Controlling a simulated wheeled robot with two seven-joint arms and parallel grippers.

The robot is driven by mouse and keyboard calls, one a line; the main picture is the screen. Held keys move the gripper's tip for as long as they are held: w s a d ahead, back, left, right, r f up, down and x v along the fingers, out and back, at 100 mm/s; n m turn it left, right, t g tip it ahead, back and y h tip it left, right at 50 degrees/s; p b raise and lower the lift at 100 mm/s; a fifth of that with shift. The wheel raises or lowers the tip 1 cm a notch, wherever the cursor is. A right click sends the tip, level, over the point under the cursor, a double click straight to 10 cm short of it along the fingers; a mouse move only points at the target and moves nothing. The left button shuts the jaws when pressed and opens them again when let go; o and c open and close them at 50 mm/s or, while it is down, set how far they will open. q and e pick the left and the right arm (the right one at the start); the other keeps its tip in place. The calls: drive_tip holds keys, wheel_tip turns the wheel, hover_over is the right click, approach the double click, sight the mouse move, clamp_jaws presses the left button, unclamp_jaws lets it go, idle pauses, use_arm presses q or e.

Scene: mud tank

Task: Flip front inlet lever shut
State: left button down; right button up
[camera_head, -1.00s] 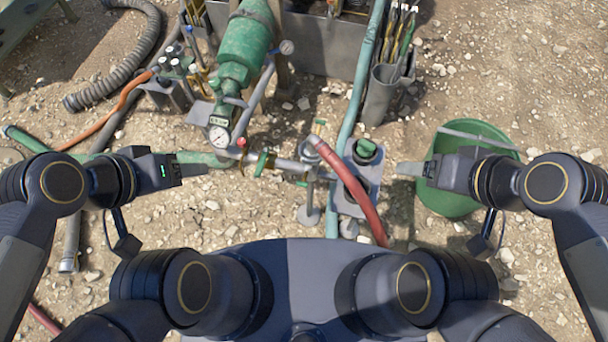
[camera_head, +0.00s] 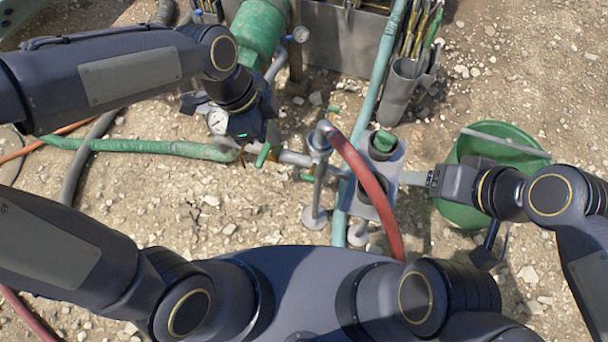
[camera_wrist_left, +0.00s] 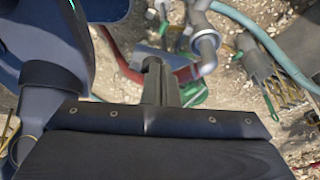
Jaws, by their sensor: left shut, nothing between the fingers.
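A green lever handle (camera_head: 263,155) stands on the pipe fitting right of the round gauge in the head view; I take it as the front inlet lever. My left gripper (camera_head: 252,132) is just above and left of it, pointing down, with its fingertips hidden by the wrist. In the left wrist view its fingers (camera_wrist_left: 158,75) are shut and empty. A green handle (camera_wrist_left: 193,94) shows just right of them there, partly hidden; I cannot tell whether they touch. My right gripper (camera_head: 428,179) is away to the right, near the grey pump plate; its jaw state is unclear.
A red hose (camera_head: 372,190) arches from the pipe elbow right of the lever. A pressure gauge (camera_head: 217,122) sits close to the left wrist. A green hose (camera_head: 150,147) runs left. A green bucket (camera_head: 500,155) stands behind the right arm.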

sight(310, 177)
use_arm(q)
drive_tip(key=d+f+m, duration=0.1)
drive_tip(key=w+d+f+m+b, duration=0.1)
drive_tip(key=d+f+m, duration=0.1)
drive_tip(key=shift+d+f+g, duration=0.2)
drive_tip(key=shift+f+g, duration=0.1)
drive_tip(key=shift+g, duration=0.1)
use_arm(e)
drive_tip(key=shift+w+f, duration=0.15)
drive_tip(key=shift+f, duration=0.8)
use_arm(q)
drive_tip(key=shift+f, duration=0.1)
drive_tip(key=b+x, duration=0.1)
drive_tip(key=x, duration=0.3)
drive_tip(key=b+x, duration=0.1)
drive_tip(key=x, duration=0.3)
drive_tip(key=a+b+x, duration=0.1)
drive_tip(key=x, duration=0.3)
drive_tip(key=shift+w+f, duration=0.2)
drive_tip(key=shift+f, duration=0.35)
drive_tip(key=shift+w+f, duration=0.1)
drive_tip(key=shift+f, duration=0.4)
use_arm(e)
drive_tip(key=shift+f, duration=1.65)
